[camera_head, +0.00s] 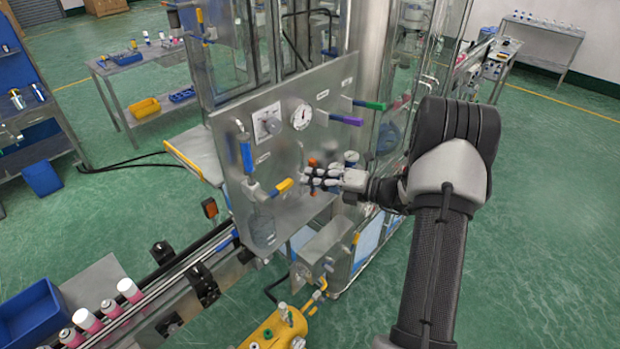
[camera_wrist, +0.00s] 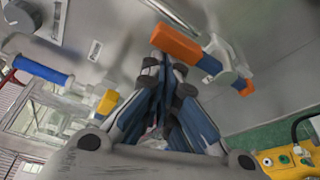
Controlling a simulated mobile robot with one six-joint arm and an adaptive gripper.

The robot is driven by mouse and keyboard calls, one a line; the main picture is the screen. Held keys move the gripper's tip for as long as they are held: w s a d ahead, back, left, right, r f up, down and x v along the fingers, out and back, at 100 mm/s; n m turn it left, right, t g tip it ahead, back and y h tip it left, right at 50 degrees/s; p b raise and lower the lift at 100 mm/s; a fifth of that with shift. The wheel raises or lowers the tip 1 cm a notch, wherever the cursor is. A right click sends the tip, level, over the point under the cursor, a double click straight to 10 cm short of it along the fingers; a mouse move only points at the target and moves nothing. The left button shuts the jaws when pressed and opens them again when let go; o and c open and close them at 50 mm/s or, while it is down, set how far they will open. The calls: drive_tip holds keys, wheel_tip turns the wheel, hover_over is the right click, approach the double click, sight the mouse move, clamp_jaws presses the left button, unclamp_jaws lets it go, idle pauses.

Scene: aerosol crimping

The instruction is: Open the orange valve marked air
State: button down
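An orange handle (camera_wrist: 177,45) shows in the wrist view on a pale metal valve body, just past my fingertips. No lettering on it can be read. In the head view a small orange part (camera_head: 312,162) shows just above my fingers and may be the same handle. My gripper (camera_head: 306,178) is in front of the upright metal panel, fingers pointing left. In the wrist view the fingertips (camera_wrist: 167,70) are close together just below the orange handle. I see nothing held, but cannot tell whether the fingers are fully shut or touch the handle.
The panel (camera_head: 284,100) carries a dial gauge (camera_head: 301,116) and blue (camera_head: 246,153), yellow (camera_head: 284,186), purple (camera_head: 347,119) and green (camera_head: 369,105) handles near my gripper. A conveyor (camera_head: 165,288) and a yellow tank (camera_head: 268,335) are below. Green floor lies open at right.

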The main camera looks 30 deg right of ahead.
drive_tip(key=shift+w+d+r, duration=0.1)
drive_tip(key=shift+d+r, duration=0.2)
idle(0.5)
